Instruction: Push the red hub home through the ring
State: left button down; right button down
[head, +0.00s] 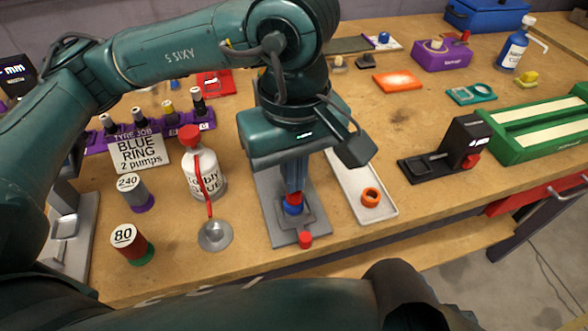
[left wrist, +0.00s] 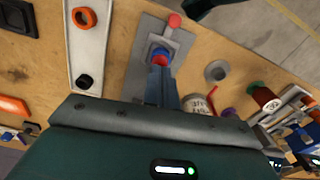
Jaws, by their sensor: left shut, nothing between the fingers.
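The red hub (head: 294,199) stands at the blue ring (head: 293,209) on a grey fixture (head: 282,234) near the table's front edge. My left gripper (head: 295,190) is shut and empty, pointing down, with its fingertips at the top of the hub. In the left wrist view the fingertips (left wrist: 159,68) reach the red hub (left wrist: 160,61), with the blue ring (left wrist: 159,51) around it. The fingers partly hide the hub, so I cannot tell how deep it sits. My right gripper is not in view.
A red knob (head: 305,239) sits at the fixture's front. A white tray (head: 350,179) with an orange ring (head: 371,197) lies to the right. A white bottle (head: 204,178) and a metal dish (head: 215,236) stand to the left. A black stand (head: 452,148) is farther right.

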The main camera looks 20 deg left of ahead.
pick_arm(q)
jog(key=shift+r+p, duration=0.35)
jog(key=shift+r, duration=1.1)
